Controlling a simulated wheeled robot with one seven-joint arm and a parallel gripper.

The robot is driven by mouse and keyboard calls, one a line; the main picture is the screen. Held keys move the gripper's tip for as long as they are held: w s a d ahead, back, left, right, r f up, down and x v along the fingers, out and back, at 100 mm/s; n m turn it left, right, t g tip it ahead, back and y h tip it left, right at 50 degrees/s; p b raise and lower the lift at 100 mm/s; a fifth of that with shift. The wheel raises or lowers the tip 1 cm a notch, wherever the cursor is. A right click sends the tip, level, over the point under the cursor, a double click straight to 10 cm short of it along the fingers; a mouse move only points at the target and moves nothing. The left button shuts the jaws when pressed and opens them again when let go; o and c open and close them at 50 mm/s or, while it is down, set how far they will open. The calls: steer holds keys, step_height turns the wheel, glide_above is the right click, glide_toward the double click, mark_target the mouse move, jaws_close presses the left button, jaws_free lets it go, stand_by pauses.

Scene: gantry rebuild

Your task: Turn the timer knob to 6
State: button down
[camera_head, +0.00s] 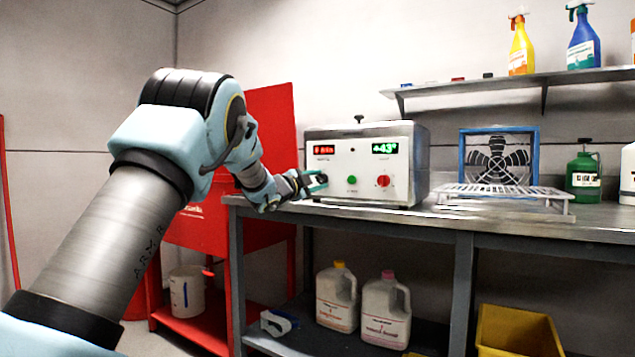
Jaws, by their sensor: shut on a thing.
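A white control box (403,185) stands on the metal bench. Its left red display (325,150) ends in "min", but its digit is too small to read surely. My gripper (319,181) is at the lower left of the front panel, below that display. It is shut on the timer knob, which the fingers mostly hide, so the knob's pointer and scale cannot be read. A green button (352,180) sits right of the gripper. A red knob (383,181) is farther right, under a green display (385,148) reading about +43°.
A wire rack (500,190) and a blue-framed fan (498,155) stand right of the box. A green jug (583,176) is beyond them. A shelf (520,80) with spray bottles hangs above. A red cabinet (272,120) is behind my arm.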

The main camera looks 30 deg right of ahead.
steer(key=shift+c, duration=2.3)
jaws_free()
steer(key=v, duration=1)
steer(key=shift+s+a, duration=0.2)
steer(key=shift+a, duration=0.15)
steer(key=shift+f, duration=0.15)
